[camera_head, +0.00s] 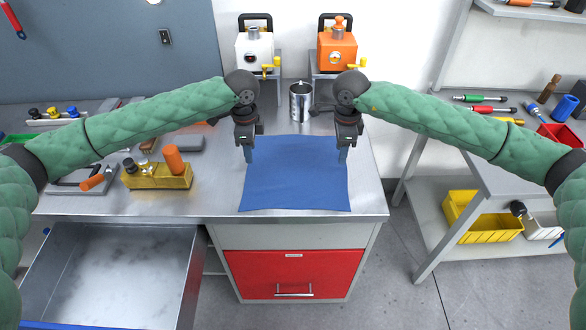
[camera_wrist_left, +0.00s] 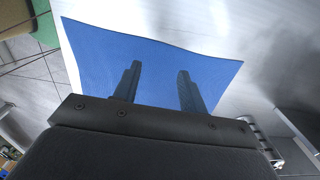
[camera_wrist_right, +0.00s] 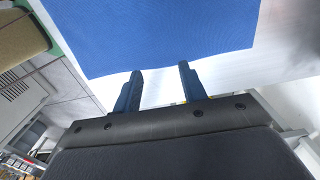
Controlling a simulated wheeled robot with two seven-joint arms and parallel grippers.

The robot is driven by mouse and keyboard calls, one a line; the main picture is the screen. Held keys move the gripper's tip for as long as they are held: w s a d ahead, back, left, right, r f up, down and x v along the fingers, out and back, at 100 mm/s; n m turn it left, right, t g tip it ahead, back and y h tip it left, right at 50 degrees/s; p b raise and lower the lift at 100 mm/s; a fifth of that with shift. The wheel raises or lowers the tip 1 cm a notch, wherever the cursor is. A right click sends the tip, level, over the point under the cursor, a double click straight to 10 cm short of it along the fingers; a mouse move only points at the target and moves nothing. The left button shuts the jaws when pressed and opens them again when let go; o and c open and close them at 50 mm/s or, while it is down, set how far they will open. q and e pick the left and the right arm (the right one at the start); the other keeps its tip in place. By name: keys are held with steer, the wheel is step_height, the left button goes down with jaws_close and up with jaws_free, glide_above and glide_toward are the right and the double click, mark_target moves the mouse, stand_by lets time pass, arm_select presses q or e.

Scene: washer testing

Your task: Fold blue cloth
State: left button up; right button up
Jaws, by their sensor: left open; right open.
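The blue cloth (camera_head: 295,180) lies flat and spread out on the metal tabletop near its front right corner. It fills much of the left wrist view (camera_wrist_left: 150,65) and the upper part of the right wrist view (camera_wrist_right: 160,30). My left gripper (camera_head: 249,156) is open and empty above the cloth's far left part; its fingers (camera_wrist_left: 155,85) overlap the cloth in the left wrist view. My right gripper (camera_head: 342,155) is open and empty at the cloth's far right corner; its fingertips (camera_wrist_right: 160,68) show beside the cloth's edge. I cannot tell whether either gripper touches the cloth.
A metal cup (camera_head: 300,102) stands behind the cloth, before a white machine (camera_head: 254,50) and an orange machine (camera_head: 337,52). A brass block (camera_head: 157,177) stands left. An open metal drawer (camera_head: 110,270) juts out below. A shelf with yellow bins (camera_head: 480,222) is right.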

mark_target(253, 169)
arm_select(q)
step_height(253, 169, down, 4)
steer(key=shift+r, duration=0.1)
arm_select(e)
step_height(253, 169, down, 4)
steer(key=shift+r, duration=0.1)
arm_select(q)
steer(key=shift+f, duration=0.9)
arm_select(e)
steer(key=shift+f, duration=0.9)
arm_select(q)
steer(key=shift+f, duration=0.1)
arm_select(e)
steer(key=shift+f, duration=0.1)
arm_select(q)
jaws_close()
arm_select(e)
jaws_close()
